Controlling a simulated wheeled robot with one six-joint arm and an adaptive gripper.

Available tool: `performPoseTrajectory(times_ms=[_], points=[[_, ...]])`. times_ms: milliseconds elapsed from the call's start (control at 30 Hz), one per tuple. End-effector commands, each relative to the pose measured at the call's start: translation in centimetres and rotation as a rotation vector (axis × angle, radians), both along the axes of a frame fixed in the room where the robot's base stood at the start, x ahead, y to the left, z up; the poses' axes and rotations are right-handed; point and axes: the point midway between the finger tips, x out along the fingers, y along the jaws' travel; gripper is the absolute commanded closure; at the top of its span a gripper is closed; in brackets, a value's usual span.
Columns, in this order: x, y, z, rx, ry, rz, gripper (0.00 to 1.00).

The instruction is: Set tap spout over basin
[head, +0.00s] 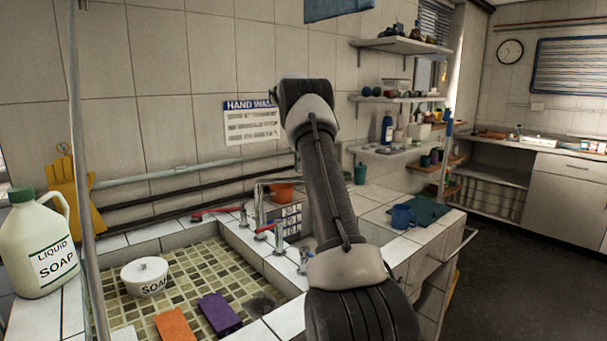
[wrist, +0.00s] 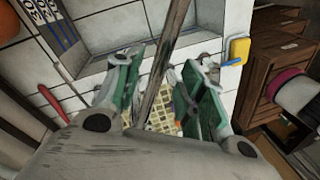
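The tap (head: 259,205) is a chrome pipe with red levers, standing on the white tiled ledge at the basin's right side. Its spout bends over at the top and runs right, away from the tiled basin (head: 207,262), until my arm hides it in the head view. In the wrist view my gripper (wrist: 163,88) is open, its green-padded fingers apart. A long grey-brown bar, seemingly the spout (wrist: 172,45), passes between them; contact cannot be told. The basin's small yellowish tiles (wrist: 165,107) show beyond the fingers. My gripper is hidden in the head view.
A soap bowl (head: 145,277), orange sponge (head: 174,326) and purple sponge (head: 219,314) lie in the basin. A soap jug (head: 38,245) and upright pole (head: 84,170) stand left. An orange pot (head: 282,193) is behind the tap; a blue mug (head: 401,216) is right.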

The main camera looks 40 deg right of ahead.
Motion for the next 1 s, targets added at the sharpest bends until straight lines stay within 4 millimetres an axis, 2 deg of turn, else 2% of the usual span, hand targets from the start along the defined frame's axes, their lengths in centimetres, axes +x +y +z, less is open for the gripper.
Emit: performPoseTrajectory(times_ms=[100,300,900,1000], points=[[0.5,-0.3,2.2,-0.002,-0.003,0.0,0.6],[0.8,-0.4,4.1,-0.001,-0.001,0.0,0.6],[0.8,-0.4,4.5,0.0,0.0,0.0,0.6],[0.7,0.0,5.1,-0.006,-0.005,-0.008,0.6]])
